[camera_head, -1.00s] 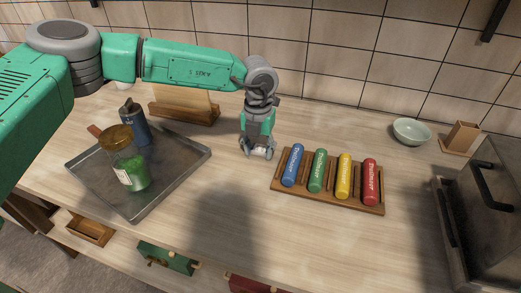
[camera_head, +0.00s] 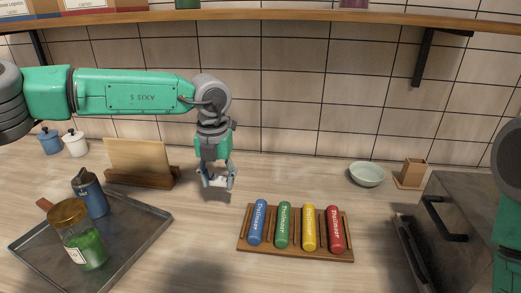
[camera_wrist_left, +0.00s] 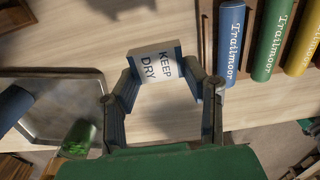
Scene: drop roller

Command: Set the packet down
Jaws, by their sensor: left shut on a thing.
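The packet (camera_wrist_left: 160,68) is a small white and blue block with "KEEP DRY" printed on its face in the left wrist view. My left gripper (camera_wrist_left: 163,78) is shut on it, one finger on each side. In the head view the left gripper (camera_head: 216,184) points down near the counter, left of and behind the rack of coloured rolls. Only a small pale part of the packet (camera_head: 214,181) shows there, and I cannot tell whether it touches the counter. My right gripper is out of view.
The wooden rack (camera_head: 296,254) holds blue, green, yellow and red rolls. A grey tray (camera_head: 135,241) carries a green jar (camera_head: 85,245) and a blue bottle (camera_head: 90,195). A wooden stand (camera_head: 140,178) is left of the gripper. A bowl (camera_head: 366,174) stands right. Counter between tray and rack is bare.

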